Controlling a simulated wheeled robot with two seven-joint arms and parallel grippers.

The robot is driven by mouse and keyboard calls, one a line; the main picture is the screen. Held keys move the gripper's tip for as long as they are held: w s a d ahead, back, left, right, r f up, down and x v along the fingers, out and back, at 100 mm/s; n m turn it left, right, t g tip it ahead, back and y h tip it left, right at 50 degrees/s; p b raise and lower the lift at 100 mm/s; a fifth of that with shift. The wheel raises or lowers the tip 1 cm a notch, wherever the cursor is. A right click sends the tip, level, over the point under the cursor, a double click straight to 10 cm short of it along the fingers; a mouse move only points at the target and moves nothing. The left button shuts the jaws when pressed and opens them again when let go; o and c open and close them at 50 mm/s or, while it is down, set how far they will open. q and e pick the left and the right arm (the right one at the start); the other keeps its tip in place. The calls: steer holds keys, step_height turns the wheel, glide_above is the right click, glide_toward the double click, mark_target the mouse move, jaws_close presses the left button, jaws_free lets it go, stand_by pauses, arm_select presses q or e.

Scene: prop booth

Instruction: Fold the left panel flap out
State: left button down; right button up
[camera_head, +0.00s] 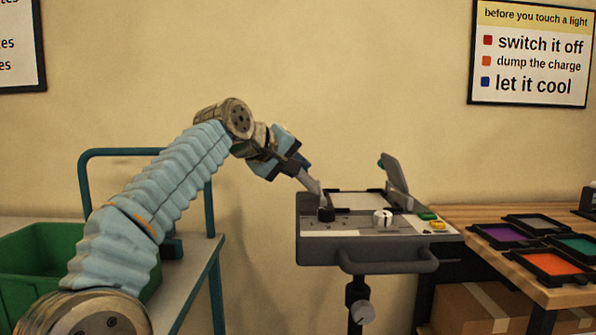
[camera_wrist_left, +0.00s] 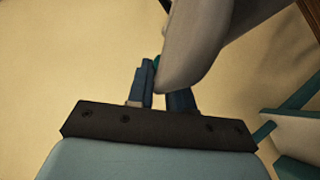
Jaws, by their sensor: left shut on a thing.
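The grey console (camera_head: 314,222) stands on a post near the middle of the head view, with a pale panel (camera_head: 358,201) set in its top. The left panel flap (camera_head: 311,185), a grey plate, rises tilted from the panel's left side, leaning up and left. My left gripper (camera_head: 301,164) is shut on its upper end. In the left wrist view the left gripper's blue fingers (camera_wrist_left: 164,92) close around a teal tab at the edge of the grey flap (camera_wrist_left: 198,42). The right flap (camera_head: 395,174) stands tilted, with a teal tab on top. My right gripper is not in view.
A white knob (camera_head: 382,217) and green and yellow buttons (camera_head: 428,216) sit on the console front, above a grey front handle (camera_head: 388,265). A wooden table (camera_head: 470,216) with colored framed filters stands right. A green bin (camera_head: 36,250) sits on a cart at left.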

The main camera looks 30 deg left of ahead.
arm_select(q)
steer(key=shift+r, duration=0.2)
steer(key=c, duration=1.1)
jaws_free()
steer(key=shift+d, duration=0.1)
steer(key=shift+c, duration=0.2)
steer(key=shift+o, duration=0.6)
steer(key=shift+f, duration=0.1)
steer(key=v, duration=1.4)
steer(key=shift+p, duration=0.3)
steer(key=shift+f, duration=0.15)
